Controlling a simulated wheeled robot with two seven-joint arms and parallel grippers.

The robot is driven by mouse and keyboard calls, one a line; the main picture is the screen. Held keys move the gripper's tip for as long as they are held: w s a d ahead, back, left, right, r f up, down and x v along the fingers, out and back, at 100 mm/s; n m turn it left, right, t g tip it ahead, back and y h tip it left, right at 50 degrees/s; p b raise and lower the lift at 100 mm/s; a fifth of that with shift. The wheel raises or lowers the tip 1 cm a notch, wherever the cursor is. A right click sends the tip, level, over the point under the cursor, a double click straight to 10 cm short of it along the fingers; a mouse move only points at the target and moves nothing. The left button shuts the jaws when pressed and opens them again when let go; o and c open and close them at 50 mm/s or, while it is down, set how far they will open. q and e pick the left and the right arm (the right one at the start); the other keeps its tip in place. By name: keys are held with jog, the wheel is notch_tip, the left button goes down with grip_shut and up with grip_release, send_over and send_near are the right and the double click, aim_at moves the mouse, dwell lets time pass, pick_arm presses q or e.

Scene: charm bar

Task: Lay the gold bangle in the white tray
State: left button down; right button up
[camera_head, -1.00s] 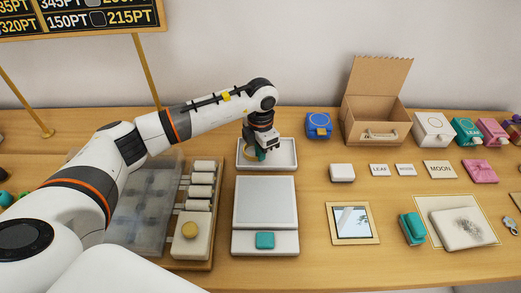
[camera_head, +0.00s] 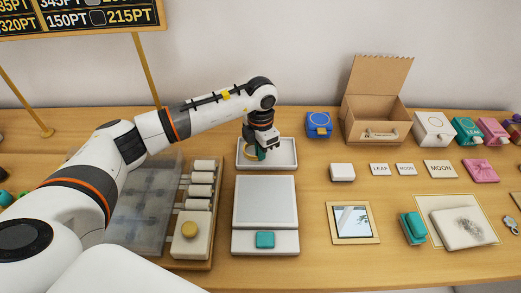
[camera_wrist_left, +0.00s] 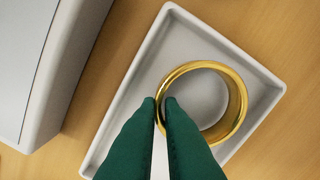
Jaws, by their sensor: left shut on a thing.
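The gold bangle (camera_wrist_left: 235,85) shows as a ring in the left wrist view, over the floor of the white tray (camera_wrist_left: 160,45). In the head view a little of the bangle (camera_head: 249,154) shows beside my left gripper (camera_head: 261,154), inside the outline of the white tray (camera_head: 288,164). My left gripper (camera_wrist_left: 161,103) has green fingers, shut on the near side of the bangle's band. I cannot tell whether the bangle touches the tray floor. My right gripper is in neither view.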

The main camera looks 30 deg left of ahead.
pick_arm(q)
jog(key=shift+s+f+b, duration=0.1)
jog(key=shift+f+b, duration=0.35)
jog(key=shift+b, duration=0.1)
dwell(1.9)
jog(key=c, duration=1.8)
grip_release()
jog(key=shift+c, duration=0.2)
jog(key=shift+r, duration=0.2)
jog(key=shift+r+p, duration=0.4)
jog(key=shift+r, duration=0.2)
jog(key=o, duration=1)
jog(key=shift+c, duration=0.2)
